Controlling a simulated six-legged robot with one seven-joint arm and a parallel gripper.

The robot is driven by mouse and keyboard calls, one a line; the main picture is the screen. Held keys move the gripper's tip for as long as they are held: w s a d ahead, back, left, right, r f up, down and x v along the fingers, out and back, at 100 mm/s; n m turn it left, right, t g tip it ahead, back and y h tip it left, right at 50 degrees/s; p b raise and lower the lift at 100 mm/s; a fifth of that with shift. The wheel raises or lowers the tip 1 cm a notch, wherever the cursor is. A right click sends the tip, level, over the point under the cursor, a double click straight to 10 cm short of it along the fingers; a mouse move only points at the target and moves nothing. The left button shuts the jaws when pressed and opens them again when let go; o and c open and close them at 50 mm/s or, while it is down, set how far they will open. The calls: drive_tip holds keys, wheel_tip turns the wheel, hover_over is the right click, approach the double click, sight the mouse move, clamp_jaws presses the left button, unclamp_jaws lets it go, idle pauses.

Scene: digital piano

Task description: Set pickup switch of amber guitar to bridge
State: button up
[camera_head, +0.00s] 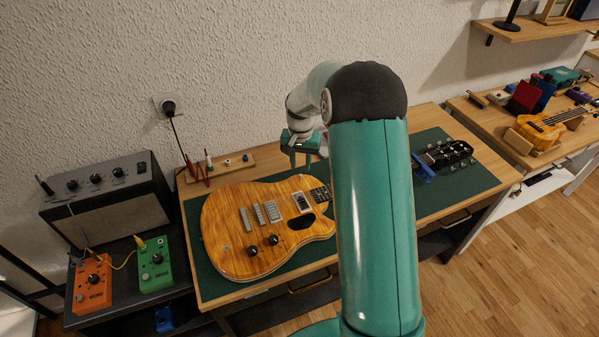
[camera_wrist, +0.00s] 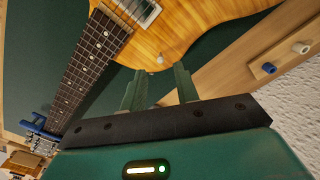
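The amber guitar (camera_head: 245,215) lies face up on a green mat, its neck running right behind my arm. It has metal pickups (camera_head: 260,214) and two dark knobs (camera_head: 262,246). In the wrist view its body (camera_wrist: 190,30) fills the top, with a small pale nub (camera_wrist: 160,59) near the edge; I cannot tell whether this is the pickup switch. My gripper (camera_head: 301,163) is above the guitar's far edge, fingers downward. In the wrist view its fingers (camera_wrist: 158,75) are apart with nothing held between them. The switch's position is not readable.
The wooden workbench (camera_head: 205,292) carries the mat and a tool strip (camera_head: 235,166) at the back. A blue neck support (camera_head: 424,172) is at right. An amplifier (camera_head: 110,200) and orange (camera_head: 92,285) and green (camera_head: 154,265) pedals stand left. Another guitar (camera_head: 540,130) is far right.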

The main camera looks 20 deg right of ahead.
sight(299, 179)
wheel_tip(299, 179, down, 5)
idle(0.3)
drive_tip(key=shift+c, duration=0.4)
clamp_jaws()
drive_tip(key=shift+a, duration=0.1)
drive_tip(key=shift+a+h, duration=0.35)
drive_tip(key=shift+h, duration=0.45)
drive_tip(key=shift+a+f+h, duration=0.1)
drive_tip(key=shift+a+h, duration=0.1)
drive_tip(key=shift+h, duration=0.5)
drive_tip(key=shift+a+f+h, duration=0.1)
drive_tip(key=shift+a+h, duration=0.05)
drive_tip(key=shift+h, duration=0.55)
